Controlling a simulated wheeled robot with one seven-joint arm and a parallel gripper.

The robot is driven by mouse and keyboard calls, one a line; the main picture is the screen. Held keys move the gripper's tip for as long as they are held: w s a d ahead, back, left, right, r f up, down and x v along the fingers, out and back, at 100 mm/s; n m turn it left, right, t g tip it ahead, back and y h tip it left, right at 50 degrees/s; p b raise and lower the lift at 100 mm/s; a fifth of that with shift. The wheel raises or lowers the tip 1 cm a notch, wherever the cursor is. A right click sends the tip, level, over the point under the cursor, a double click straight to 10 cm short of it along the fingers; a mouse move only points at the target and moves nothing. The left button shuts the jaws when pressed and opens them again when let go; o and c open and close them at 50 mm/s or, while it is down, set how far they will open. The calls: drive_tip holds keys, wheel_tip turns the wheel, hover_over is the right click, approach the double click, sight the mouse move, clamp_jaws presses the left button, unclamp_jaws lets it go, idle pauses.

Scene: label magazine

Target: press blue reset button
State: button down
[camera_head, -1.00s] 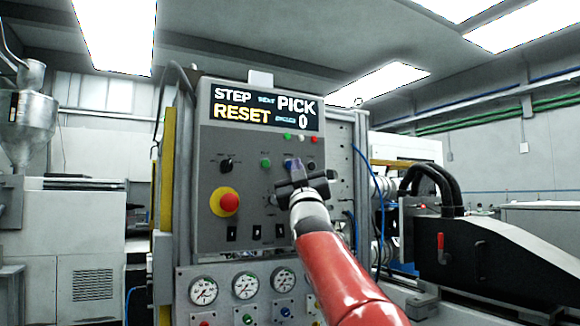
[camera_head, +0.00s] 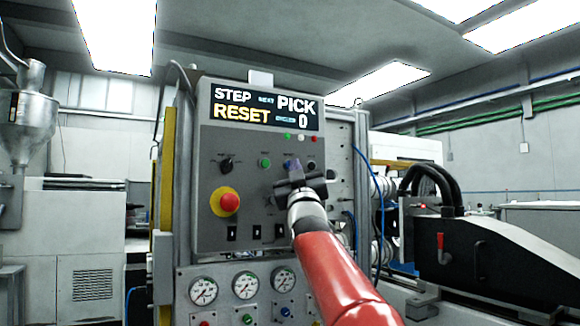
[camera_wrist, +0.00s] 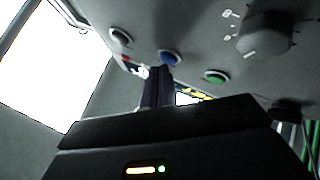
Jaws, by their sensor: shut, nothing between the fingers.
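The blue reset button (camera_wrist: 170,57) shows in the wrist view on the grey control panel, between two other buttons. In the head view the blue button (camera_head: 290,163) is partly covered by my gripper (camera_head: 296,170). My gripper is shut and empty. In the wrist view its closed fingertips (camera_wrist: 160,72) are right at the edge of the blue button. I cannot tell whether they touch it. The display (camera_head: 265,107) on the panel reads STEP RESET, NEXT PICK and 0.
A green button (camera_head: 265,163) and a black selector knob (camera_head: 226,164) are left of the blue button. A red mushroom stop button (camera_head: 229,202) on a yellow ring sits lower left. Pressure gauges (camera_head: 245,285) are below the panel. A blue cable (camera_head: 366,170) hangs at the right.

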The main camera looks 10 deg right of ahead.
drive_tip(key=shift+w+a, duration=0.15)
drive_tip(key=shift+w, duration=0.2)
idle(0.7)
drive_tip(key=shift+s, duration=0.15)
drive_tip(key=shift+s+d+b, duration=0.25)
drive_tip(key=shift+s+b, duration=0.35)
drive_tip(key=shift+b, duration=0.1)
drive_tip(key=s+b, duration=0.1)
drive_tip(key=s+d+b, duration=0.1)
drive_tip(key=s, duration=0.1)
drive_tip(key=s+b, duration=0.1)
drive_tip(key=shift+s+d+b, duration=0.3)
drive_tip(key=shift+s+b, duration=0.05)
drive_tip(key=shift+s, duration=0.05)
idle(0.7)
